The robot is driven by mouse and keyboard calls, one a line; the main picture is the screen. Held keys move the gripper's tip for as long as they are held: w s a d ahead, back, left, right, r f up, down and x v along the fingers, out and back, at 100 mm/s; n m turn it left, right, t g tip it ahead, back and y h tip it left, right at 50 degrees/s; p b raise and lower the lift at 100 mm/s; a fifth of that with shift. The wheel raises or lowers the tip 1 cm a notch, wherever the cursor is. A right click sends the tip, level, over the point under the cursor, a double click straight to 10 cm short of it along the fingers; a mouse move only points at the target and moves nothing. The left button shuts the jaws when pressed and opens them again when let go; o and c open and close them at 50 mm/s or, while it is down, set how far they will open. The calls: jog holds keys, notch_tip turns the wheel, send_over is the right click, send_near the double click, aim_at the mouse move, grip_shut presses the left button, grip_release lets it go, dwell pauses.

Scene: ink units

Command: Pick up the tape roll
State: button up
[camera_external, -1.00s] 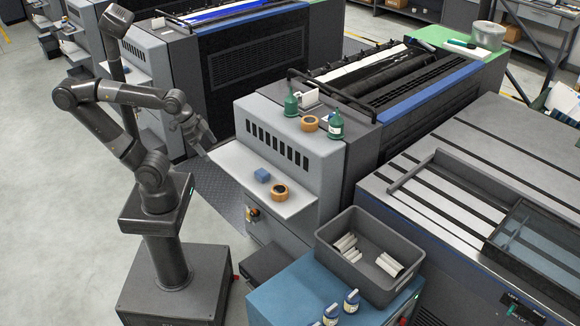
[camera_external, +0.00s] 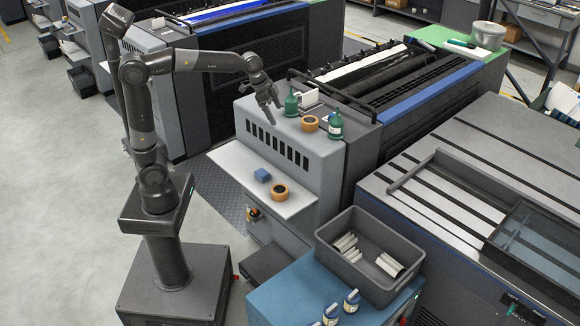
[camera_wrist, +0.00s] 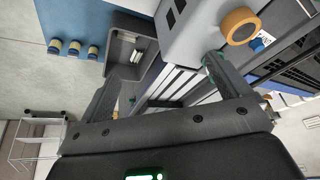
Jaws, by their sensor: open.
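One tape roll (camera_external: 309,123), orange-brown, lies flat on top of the grey press unit between two green bottles. A tape roll also shows in the wrist view (camera_wrist: 240,25) at the top right, beyond the right finger. A second tape roll (camera_external: 279,191) lies on the light shelf below, beside a blue block (camera_external: 262,175). My gripper (camera_external: 271,106) is open and empty, raised near the left end of the press top, left of the near green bottle (camera_external: 291,105). In the wrist view its two fingers (camera_wrist: 162,68) stand apart with nothing between them.
The other green bottle (camera_external: 336,125) stands just right of the upper roll. A small white box (camera_external: 308,98) and a dark rail are behind.

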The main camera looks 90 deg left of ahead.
jog(key=w+a+f, duration=0.2)
jog(key=w+a, duration=0.4)
jog(key=a, duration=0.4)
send_near(310, 120)
jog(key=shift+m+h, duration=0.3)
jog(key=x, duration=1)
jog(key=shift+a+f, duration=0.1)
jog(key=shift+a, duration=0.15)
jog(key=c, duration=1)
jog(key=shift+c, duration=0.6)
